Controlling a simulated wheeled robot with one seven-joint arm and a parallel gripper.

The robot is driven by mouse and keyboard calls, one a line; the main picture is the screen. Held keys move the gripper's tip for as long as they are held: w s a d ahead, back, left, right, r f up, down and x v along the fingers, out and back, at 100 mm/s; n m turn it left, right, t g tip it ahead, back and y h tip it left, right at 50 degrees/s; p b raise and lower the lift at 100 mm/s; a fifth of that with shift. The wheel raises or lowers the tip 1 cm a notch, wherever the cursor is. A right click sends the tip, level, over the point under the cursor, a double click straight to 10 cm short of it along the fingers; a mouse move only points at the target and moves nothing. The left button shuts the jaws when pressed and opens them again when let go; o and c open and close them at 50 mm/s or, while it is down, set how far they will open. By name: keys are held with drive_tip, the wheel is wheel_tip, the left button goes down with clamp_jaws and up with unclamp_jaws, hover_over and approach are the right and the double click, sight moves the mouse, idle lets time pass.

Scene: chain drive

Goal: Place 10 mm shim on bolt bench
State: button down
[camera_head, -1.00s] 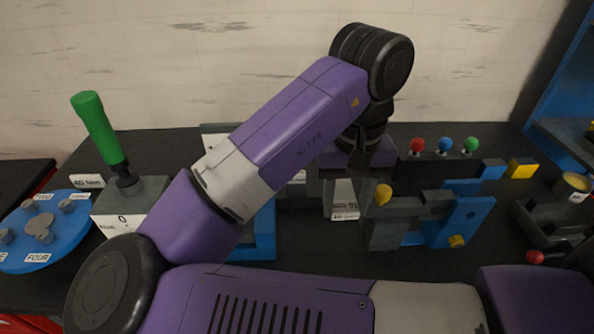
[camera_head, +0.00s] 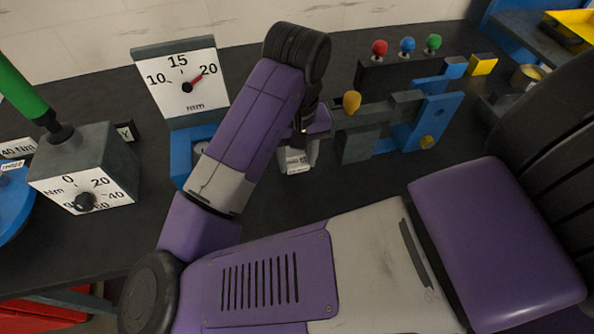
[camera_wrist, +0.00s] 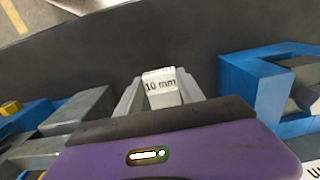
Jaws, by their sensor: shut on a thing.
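The 10 mm shim (camera_wrist: 161,86) is a pale block with "10 mm" printed on its face. My gripper (camera_wrist: 158,99) is shut on it, with a grey finger on either side. In the head view the shim (camera_head: 296,160) hangs below my gripper (camera_head: 299,143), over the dark worktop (camera_head: 330,190). It is left of a grey and blue fixture (camera_head: 356,146) with a yellow knob. I cannot tell its exact height above the surface. I see no label reading bolt bench.
A dial gauge (camera_head: 181,82) on a blue frame stands at left, partly behind my arm. A grey box with a green handle (camera_head: 84,167) is further left. Red, blue and green knobs (camera_head: 407,45) stand at the back right. The dark top in front of the fixture is bare.

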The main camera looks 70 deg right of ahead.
sight(297, 180)
drive_tip(key=shift+f, duration=2.25)
drive_tip(key=shift+b, duration=0.35)
drive_tip(key=shift+f, duration=0.2)
drive_tip(key=c, duration=0.7)
unclamp_jaws()
drive_tip(key=shift+r, duration=0.1)
wheel_tip(297, 180, up, 12)
drive_tip(key=shift+r+p, duration=0.15)
drive_tip(key=shift+p, duration=1.1)
